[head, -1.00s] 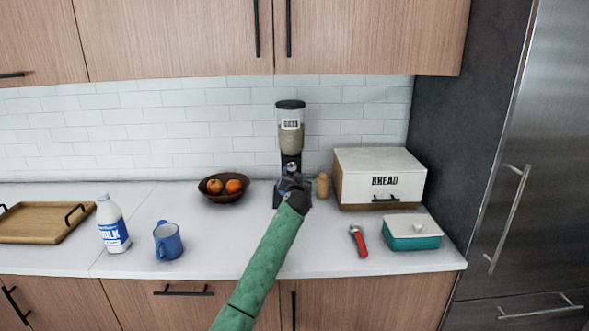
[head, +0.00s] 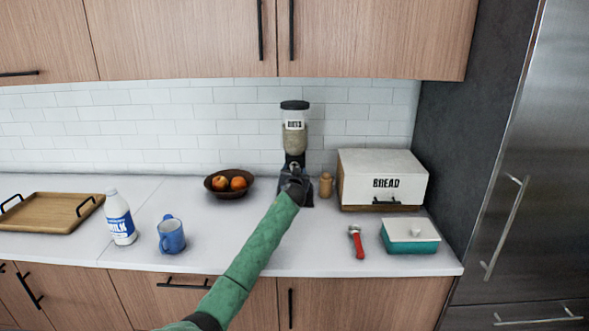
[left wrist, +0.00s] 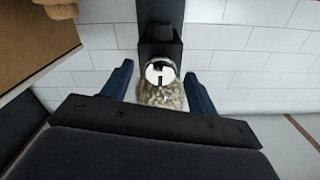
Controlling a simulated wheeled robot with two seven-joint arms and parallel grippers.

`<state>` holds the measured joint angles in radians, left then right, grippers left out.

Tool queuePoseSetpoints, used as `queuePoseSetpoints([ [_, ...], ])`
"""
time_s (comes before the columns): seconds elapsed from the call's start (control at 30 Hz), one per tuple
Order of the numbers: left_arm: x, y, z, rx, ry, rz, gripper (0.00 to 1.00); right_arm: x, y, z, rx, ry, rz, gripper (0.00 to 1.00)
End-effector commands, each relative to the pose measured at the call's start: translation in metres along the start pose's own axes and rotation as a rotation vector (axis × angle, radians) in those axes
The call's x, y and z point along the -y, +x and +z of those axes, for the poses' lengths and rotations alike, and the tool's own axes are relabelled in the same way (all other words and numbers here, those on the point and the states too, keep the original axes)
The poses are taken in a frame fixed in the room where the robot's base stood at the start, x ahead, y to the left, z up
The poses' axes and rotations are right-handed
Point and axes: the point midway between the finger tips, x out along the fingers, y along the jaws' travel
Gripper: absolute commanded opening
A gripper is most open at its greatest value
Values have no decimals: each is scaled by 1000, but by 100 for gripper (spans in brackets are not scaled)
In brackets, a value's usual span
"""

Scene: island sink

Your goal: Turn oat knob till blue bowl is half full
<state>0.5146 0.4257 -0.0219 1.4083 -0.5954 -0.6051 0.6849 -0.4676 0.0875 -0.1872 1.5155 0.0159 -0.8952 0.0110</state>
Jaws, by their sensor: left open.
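The oat dispenser (head: 294,138) stands upright against the tiled wall, with a clear hopper of oats and a black base. My left gripper (head: 296,184) is in front of the dispenser. In the left wrist view its blue fingers (left wrist: 158,80) are open, one on each side of the knob; I cannot tell whether they touch it. The blue bowl cannot be made out now; my gripper covers the dispenser's lower part. My right gripper is out of view.
A small wooden shaker (head: 326,185) and the bread box (head: 383,182) stand close on the right. A fruit bowl (head: 213,188) is on the left. A red-handled tool (head: 357,243), teal dish (head: 410,243), blue mug (head: 171,236) and milk bottle (head: 120,219) stand nearer the front.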

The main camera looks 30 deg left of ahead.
Motion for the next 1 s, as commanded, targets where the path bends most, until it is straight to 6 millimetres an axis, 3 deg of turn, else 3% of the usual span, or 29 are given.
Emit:
queuePoseSetpoints([
  [0.37,0,6,1,1,0,0,59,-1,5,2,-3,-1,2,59],
  [0.6,0,6,1,1,0,0,16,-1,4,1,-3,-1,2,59],
  [0.63,0,6,1,1,0,0,14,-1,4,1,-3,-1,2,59],
  [1.0,0,6,1,0,63,0,14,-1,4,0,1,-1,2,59],
])
